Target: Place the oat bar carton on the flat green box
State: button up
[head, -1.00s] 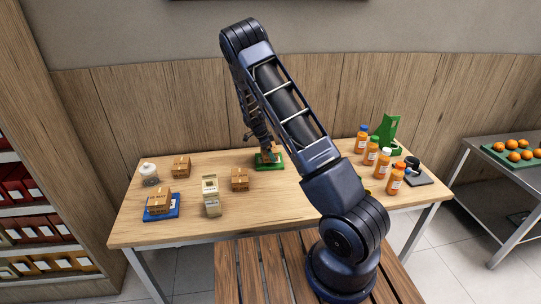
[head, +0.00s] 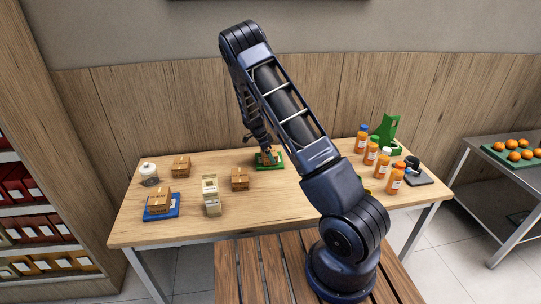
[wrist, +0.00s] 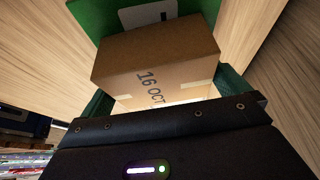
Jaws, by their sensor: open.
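The flat green box (head: 277,166) lies at the back middle of the table, and it shows at the top of the wrist view (wrist: 88,18). A brown cardboard carton stamped "16 OCT" (wrist: 150,72), apparently the oat bar carton, is at the green box between the jaws of my gripper (wrist: 165,82). It seems to rest on the box, but its underside is hidden. My gripper also shows over the box in the head view (head: 266,153). The jaws are open, one on each side of the carton. The arm partly hides the carton there.
Similar cartons stand on the table (head: 240,179) (head: 181,167), and one (head: 160,199) sits on a blue box (head: 161,214). A pale carton (head: 211,196) and a jar (head: 149,174) stand left.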

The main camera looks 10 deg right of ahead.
jog(key=v, duration=1.1)
jog(key=s+d+r+n+y, duration=0.1)
jog(key=s+d+r+n, duration=0.2)
jog(key=r, duration=0.4)
jog(key=s+d+r+n+y, duration=0.1)
jog(key=s+d+r+y, duration=0.15)
jog(key=s+r, duration=0.45)
jog(key=s+d+r+n+t, duration=0.2)
jog(key=s+d+r+n, duration=0.25)
jog(key=s+r, duration=0.6)
jog(key=s+d+r+n+t, duration=0.1)
jog(key=s+r+n, duration=0.1)
jog(key=s, duration=0.6)
jog(key=s+r+n, duration=0.2)
jog(key=s+n, duration=0.2)
jog(key=s, duration=0.3)
jog(key=s+d+r+n+t, duration=0.1)
jog(key=s+r+n, duration=0.1)
jog(key=s, duration=0.6)
jog(key=shift+s+d+r+n+t+y, duration=0.2)
jog(key=shift+s+d+n+t+y, duration=0.2)
jog(key=shift+n, duration=0.35)
